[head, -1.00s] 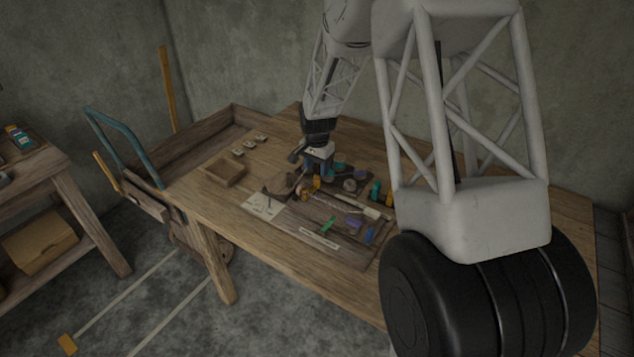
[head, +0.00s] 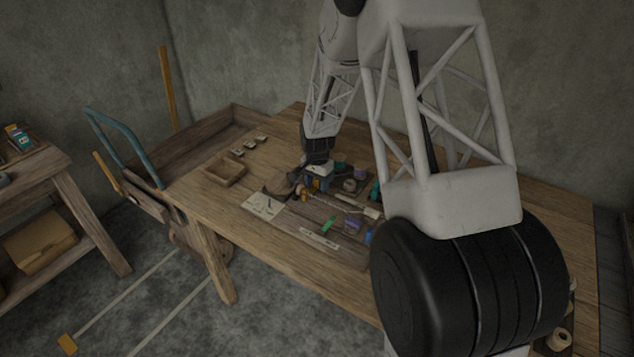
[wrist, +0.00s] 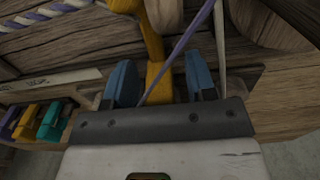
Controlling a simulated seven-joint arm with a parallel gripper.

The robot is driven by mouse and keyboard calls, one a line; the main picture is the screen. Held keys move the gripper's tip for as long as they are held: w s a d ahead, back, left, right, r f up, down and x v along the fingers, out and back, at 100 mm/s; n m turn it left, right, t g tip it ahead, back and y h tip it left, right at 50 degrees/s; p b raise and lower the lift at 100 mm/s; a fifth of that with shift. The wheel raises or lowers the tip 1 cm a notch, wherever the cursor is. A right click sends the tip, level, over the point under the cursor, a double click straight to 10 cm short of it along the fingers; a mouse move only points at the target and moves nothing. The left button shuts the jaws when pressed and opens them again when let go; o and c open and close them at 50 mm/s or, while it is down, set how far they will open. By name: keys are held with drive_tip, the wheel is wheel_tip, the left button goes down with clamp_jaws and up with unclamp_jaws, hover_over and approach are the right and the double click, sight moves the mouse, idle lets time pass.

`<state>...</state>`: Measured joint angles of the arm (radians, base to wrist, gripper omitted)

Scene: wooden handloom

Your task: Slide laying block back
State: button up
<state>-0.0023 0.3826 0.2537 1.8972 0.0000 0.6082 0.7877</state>
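My gripper (head: 318,184) is low over the wooden workbench (head: 215,203), at the dark work area. In the wrist view its two blue fingers (wrist: 160,84) stand apart, one on each side of an orange upright piece (wrist: 155,76). Gaps show between the piece and both fingers. The orange piece joins a bent orange arm at the top of the view, beside a rounded wooden part (wrist: 165,14), possibly the laying block; I cannot tell for sure. A purple strand (wrist: 180,48) and a pale strand (wrist: 219,45) cross close by the fingers.
A twisted purple and white rope (wrist: 45,13) lies at upper left in the wrist view, above several coloured pieces (wrist: 48,122). An open wooden tray (head: 224,170) and a pale sheet (head: 262,206) lie left of my gripper. Small coloured items lie to its right.

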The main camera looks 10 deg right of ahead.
sight(336, 196)
clamp_jaws()
drive_tip(key=shift+d, duration=0.1)
drive_tip(key=shift+s+d, duration=2.55)
drive_tip(key=shift+s, duration=0.1)
unclamp_jaws()
